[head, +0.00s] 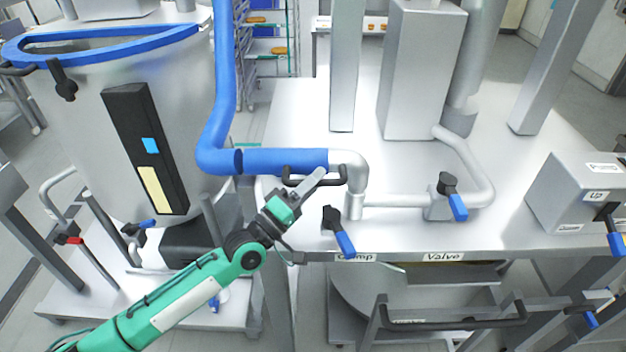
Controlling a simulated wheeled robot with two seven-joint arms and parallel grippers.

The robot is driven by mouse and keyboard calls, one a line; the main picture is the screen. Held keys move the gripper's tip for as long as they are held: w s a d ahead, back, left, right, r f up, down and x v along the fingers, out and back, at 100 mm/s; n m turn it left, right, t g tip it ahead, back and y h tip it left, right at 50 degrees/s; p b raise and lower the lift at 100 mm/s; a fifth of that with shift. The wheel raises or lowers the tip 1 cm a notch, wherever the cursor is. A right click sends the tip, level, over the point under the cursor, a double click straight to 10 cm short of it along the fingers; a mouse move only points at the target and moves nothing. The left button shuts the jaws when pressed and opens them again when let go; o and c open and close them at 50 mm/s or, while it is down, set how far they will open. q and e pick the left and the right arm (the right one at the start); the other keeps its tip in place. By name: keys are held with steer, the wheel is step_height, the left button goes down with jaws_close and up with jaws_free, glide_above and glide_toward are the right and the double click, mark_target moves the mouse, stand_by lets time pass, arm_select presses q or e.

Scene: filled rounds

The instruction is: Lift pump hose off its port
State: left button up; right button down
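The blue pump hose (285,161) comes down from the top, bends, and runs right to a bare metal elbow (353,163). The elbow turns down to a stub on the steel table that looks like the port (355,205). A dark bar handle (337,181) sits along the lower side of the hose end. My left gripper (308,184) is at this handle, its grey finger overlapping the middle of the bar. I cannot tell whether the fingers close around it. A blue-tipped black clamp lever (340,233) stands just below, above a label reading "Clamp". My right gripper is not in view.
A valve lever (453,196) sits on the pipe to the right. A grey control box (580,195) stands at the right edge. A large steel vessel (185,85) with a blue rim fills the left. Upright posts rise behind. Bare tabletop lies between the pipes and the box.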

arm_select(q)
jaws_close()
steer(key=shift+r, duration=0.1)
